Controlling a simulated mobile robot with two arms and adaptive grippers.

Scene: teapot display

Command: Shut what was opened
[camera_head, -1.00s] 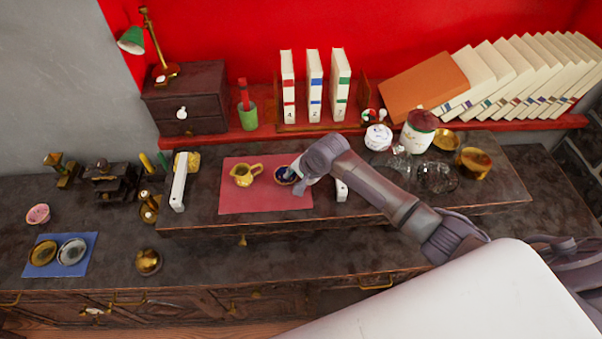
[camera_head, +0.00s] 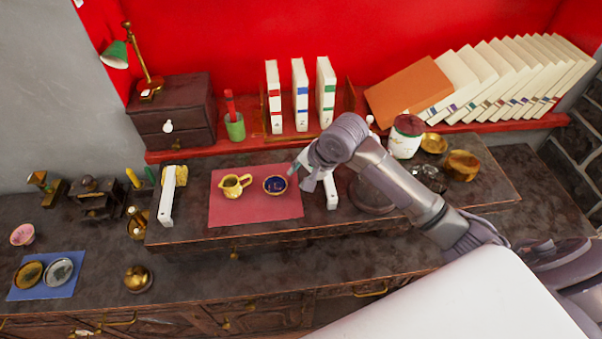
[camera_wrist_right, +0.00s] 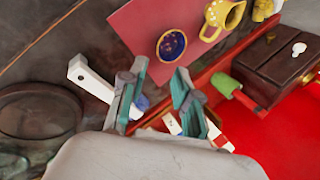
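My right gripper (camera_head: 312,172) is above the raised dark shelf, just right of the blue bowl. In the wrist view my right gripper (camera_wrist_right: 160,100) has its fingers apart and nothing clearly held. The dark blue patterned bowl (camera_head: 275,185) sits on the red mat beside the yellow jug (camera_head: 235,186); the bowl (camera_wrist_right: 171,45) is open-topped. A white jar with a dark red lid (camera_head: 405,138) stands behind my arm. The small dark chest (camera_head: 172,112) has its drawers apparently shut. I cannot tell which thing was opened. My left gripper is out of view.
Brass bowls (camera_head: 460,165) and glassware (camera_head: 430,178) are at the right. Books (camera_head: 300,95) stand behind. The lower counter has free room in front.

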